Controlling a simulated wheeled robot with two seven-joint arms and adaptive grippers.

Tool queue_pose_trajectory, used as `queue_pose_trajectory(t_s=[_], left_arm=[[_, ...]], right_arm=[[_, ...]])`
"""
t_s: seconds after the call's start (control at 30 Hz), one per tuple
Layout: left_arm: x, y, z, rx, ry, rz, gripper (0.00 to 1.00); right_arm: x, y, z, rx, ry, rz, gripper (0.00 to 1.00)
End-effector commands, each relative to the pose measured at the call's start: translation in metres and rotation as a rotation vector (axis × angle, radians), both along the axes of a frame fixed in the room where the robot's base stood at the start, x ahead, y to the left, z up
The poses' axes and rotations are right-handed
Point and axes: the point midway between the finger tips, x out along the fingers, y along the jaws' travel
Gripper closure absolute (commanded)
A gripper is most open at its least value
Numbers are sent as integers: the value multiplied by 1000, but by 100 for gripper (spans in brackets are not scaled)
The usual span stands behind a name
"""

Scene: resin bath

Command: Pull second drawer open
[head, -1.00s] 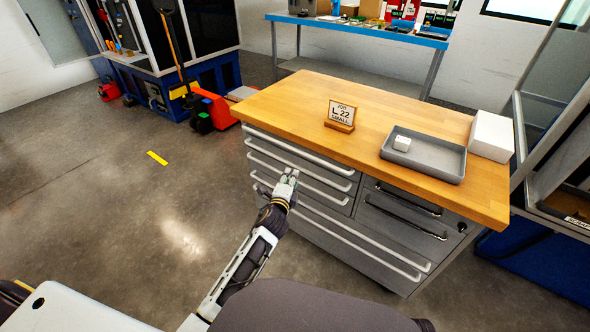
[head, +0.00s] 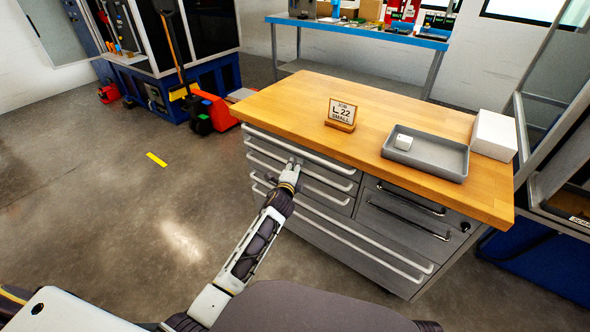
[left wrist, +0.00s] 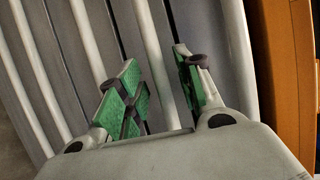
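The grey cabinet (head: 345,250) has a stack of drawers with white bar handles on its left side. My left gripper (head: 291,165) is at the front of the upper left drawers, by the second handle (head: 325,181) from the top. In the left wrist view my left gripper (left wrist: 156,85) has its green-padded fingers apart. One handle bar (left wrist: 158,60), the second from the wooden top, runs between them. I see a gap beside the bar and cannot tell if either pad touches it. The drawers look shut. My right gripper is out of view.
The wooden top (head: 290,100) carries a job sign (head: 341,112), a grey tray (head: 435,172) with a small white block (head: 403,141), and a white box (head: 493,135). A red pallet jack (head: 212,112) stands behind left. The floor (head: 120,210) in front is clear.

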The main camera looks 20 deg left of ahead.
Motion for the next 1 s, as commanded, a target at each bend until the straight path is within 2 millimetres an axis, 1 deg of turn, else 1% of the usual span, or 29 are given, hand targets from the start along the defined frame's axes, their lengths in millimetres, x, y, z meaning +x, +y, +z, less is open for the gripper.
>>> queue_pose_trajectory(t_s=[0.13, 0.4, 0.43, 0.47, 0.7, 1.0], left_arm=[[3, 0, -1, 0, 1, 0, 65], [4, 0, -1, 0, 1, 0, 65], [4, 0, -1, 0, 1, 0, 66], [4, 0, -1, 0, 1, 0, 70], [4, 0, -1, 0, 1, 0, 100], [3, 0, -1, 0, 2, 0, 100]], right_arm=[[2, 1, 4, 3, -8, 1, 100], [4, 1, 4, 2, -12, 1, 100], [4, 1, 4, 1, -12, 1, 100], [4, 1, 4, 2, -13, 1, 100], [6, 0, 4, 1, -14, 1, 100], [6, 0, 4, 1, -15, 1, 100]])
